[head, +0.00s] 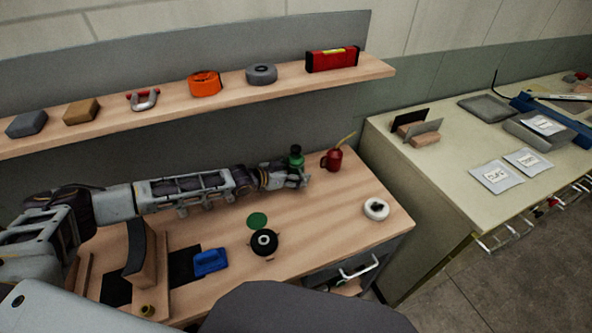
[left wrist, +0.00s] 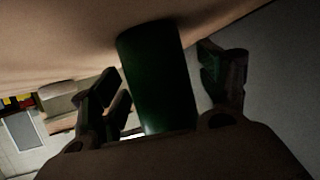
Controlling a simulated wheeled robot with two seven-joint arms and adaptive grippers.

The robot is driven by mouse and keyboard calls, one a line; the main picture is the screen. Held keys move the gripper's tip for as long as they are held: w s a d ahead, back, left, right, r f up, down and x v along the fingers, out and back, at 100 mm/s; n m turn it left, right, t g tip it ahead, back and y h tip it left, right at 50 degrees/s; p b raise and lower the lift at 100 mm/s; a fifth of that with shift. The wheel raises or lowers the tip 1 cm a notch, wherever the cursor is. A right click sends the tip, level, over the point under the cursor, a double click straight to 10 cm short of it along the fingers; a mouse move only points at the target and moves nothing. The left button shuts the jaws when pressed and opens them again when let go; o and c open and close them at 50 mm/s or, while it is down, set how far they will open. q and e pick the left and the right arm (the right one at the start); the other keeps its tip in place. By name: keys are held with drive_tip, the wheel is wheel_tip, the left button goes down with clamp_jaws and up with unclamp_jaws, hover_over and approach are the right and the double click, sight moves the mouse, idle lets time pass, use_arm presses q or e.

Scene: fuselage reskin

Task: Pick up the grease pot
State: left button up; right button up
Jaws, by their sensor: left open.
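The grease pot appears to be the green cylinder with a dark top (head: 296,158), upright at the back of the wooden workbench (head: 340,220). My left gripper (head: 297,177) reaches it from the left, low over the bench. In the left wrist view the dark green pot (left wrist: 158,75) stands between the two spread fingers of my left gripper (left wrist: 168,85). A gap shows on both sides of the pot, wider on the left; the fingers look open and not closed on it. The pot's lower part is partly hidden by the gripper in the head view. My right gripper is out of view.
A red can with a yellow spout (head: 333,159) stands just right of the pot. A white ring (head: 376,208), black spool (head: 264,242), green disc (head: 257,220) and blue tool (head: 210,262) lie nearer. A loaded shelf (head: 225,97) runs above the bench.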

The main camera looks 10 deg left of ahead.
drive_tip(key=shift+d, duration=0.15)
use_arm(q)
drive_tip(key=c, duration=0.9)
drive_tip(key=shift+r, duration=0.1)
drive_tip(key=c, duration=0.6)
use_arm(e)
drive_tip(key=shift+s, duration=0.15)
